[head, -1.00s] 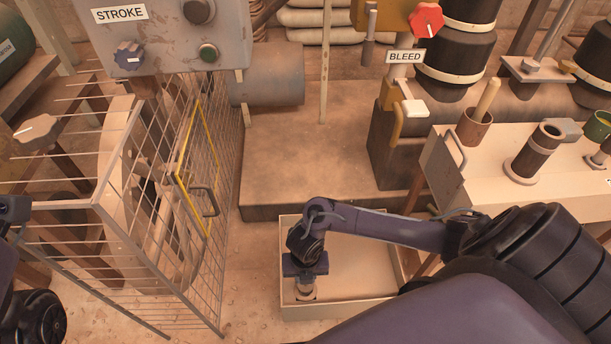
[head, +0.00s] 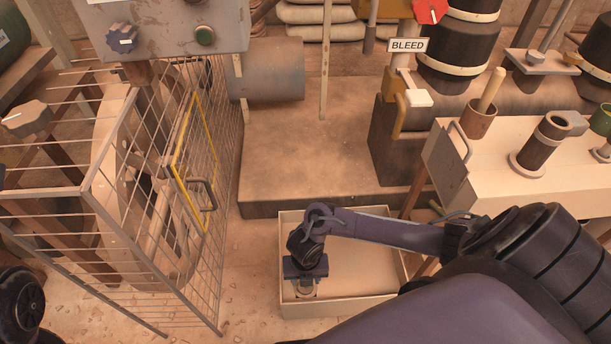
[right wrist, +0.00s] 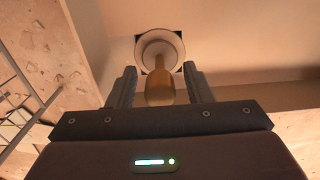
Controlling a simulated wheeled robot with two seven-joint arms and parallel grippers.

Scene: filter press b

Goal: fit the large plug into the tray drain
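The plug has a tan handle (right wrist: 160,88) and a pale round head (right wrist: 160,48). In the right wrist view the head lies over a dark square patch at the drain (right wrist: 138,40), in the tray floor; how deep it sits I cannot tell. My right gripper (right wrist: 161,82) points down with its fingers on either side of the handle, a gap showing on both sides. In the head view my right gripper (head: 305,284) is low in the near left corner of the pale tray (head: 345,309) and mostly hides the plug. My left gripper is out of view.
A wire cage (head: 150,200) with a yellow-framed door stands left of the tray. A stone plinth (head: 310,170) lies behind it. A pale bench (head: 500,180) at right holds a cup with a wooden handle (head: 480,115) and a dark cylinder (head: 540,145).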

